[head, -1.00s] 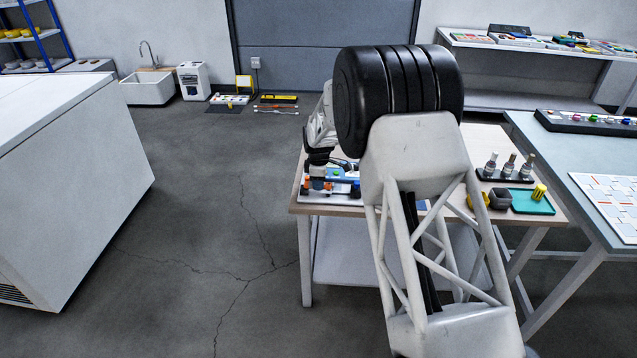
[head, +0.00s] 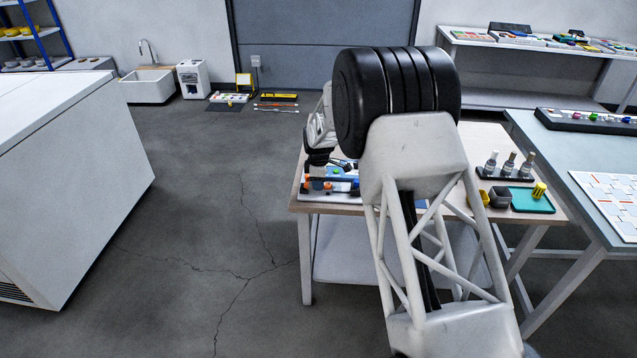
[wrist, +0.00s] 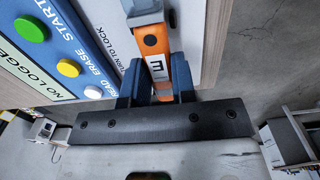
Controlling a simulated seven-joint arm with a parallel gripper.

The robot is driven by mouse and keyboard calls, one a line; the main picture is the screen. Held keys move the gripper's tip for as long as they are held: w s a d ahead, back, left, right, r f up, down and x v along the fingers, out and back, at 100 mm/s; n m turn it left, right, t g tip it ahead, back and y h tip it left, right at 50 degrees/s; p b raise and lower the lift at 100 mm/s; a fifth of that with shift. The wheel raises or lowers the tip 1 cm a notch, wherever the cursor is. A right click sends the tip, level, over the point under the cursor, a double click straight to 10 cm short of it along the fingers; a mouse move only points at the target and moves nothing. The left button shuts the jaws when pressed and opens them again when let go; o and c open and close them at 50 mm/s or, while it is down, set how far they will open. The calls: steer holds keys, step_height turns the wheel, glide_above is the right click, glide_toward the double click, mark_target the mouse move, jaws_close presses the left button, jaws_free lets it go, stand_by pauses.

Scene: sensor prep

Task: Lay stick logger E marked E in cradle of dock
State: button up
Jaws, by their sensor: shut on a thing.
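Stick logger E (wrist: 153,40) is orange with a white label marked E. In the wrist view it sits between the blue fingers of my gripper (wrist: 157,82), which is shut on it. Its far end meets a grey-white block (wrist: 143,12); I cannot tell whether it rests in the cradle. The dock (wrist: 75,45) has a blue panel, with START, READ and ERASE lettering, a NO LOGGER display and TURN TO LOCK text. In the head view my gripper (head: 318,172) is low over the dock at the table's left end, partly hidden by my arm.
Green (wrist: 31,30), yellow (wrist: 68,68) and white (wrist: 93,92) buttons lie left of the logger. The wooden table (head: 470,150) also bears a teal tray (head: 530,203) and a dark rack of bottles (head: 507,176). Open floor lies left of the table.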

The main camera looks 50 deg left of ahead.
steer(key=shift+f, duration=0.5)
stand_by(0.8)
steer(key=o, duration=1.2)
steer(key=shift+o, duration=0.2)
steer(key=shift+r, duration=0.7)
steer(key=shift+r, duration=2.85)
steer(key=shift+d+r, duration=0.1)
